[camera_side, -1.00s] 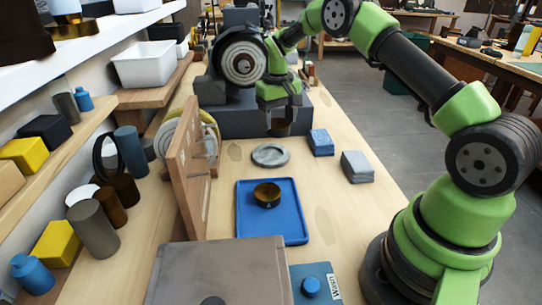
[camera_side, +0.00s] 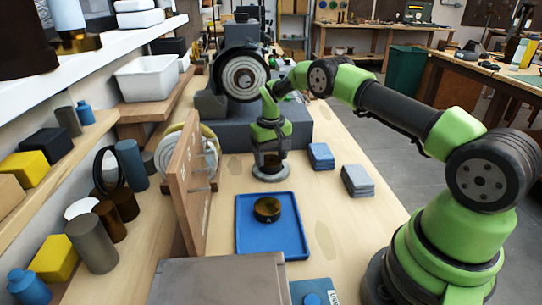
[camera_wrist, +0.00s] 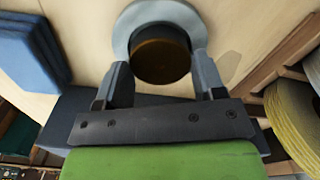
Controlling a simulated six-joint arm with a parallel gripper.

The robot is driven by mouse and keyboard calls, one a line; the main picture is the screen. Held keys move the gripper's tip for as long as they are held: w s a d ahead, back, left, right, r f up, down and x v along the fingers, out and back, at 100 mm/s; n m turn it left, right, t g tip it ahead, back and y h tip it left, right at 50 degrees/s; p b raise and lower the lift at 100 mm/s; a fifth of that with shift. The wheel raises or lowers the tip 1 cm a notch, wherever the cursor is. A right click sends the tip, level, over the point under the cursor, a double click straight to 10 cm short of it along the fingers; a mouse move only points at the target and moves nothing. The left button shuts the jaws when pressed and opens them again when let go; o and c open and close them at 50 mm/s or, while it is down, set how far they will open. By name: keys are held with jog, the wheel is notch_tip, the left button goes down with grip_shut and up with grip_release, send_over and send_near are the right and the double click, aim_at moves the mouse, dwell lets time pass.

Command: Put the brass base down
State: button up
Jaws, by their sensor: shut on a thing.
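The brass base (camera_wrist: 160,62), a short dark brown-gold cylinder, is between my gripper's (camera_wrist: 162,76) two fingers in the wrist view, and they are shut on it. In the side view, the base (camera_side: 272,161) shows below my gripper (camera_side: 271,150), over the round grey ring plate (camera_side: 270,174). The plate (camera_wrist: 122,28) also shows around and behind the base in the wrist view. I cannot tell whether the base touches the plate. Another round brass-and-dark piece (camera_side: 267,208) sits on the blue tray (camera_side: 246,240).
A blue block (camera_side: 321,156) and a grey block (camera_side: 357,180) stand right of the plate. An upright wooden board (camera_side: 187,185) stands left of it. A dark machine with a round disc (camera_side: 240,75) is behind. Bare wood lies between the plate and the blocks.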

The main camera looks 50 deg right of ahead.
jog(key=shift+f, duration=0.2)
jog(key=shift+f, duration=0.1)
jog(key=o, duration=0.9)
jog(key=shift+o, duration=0.2)
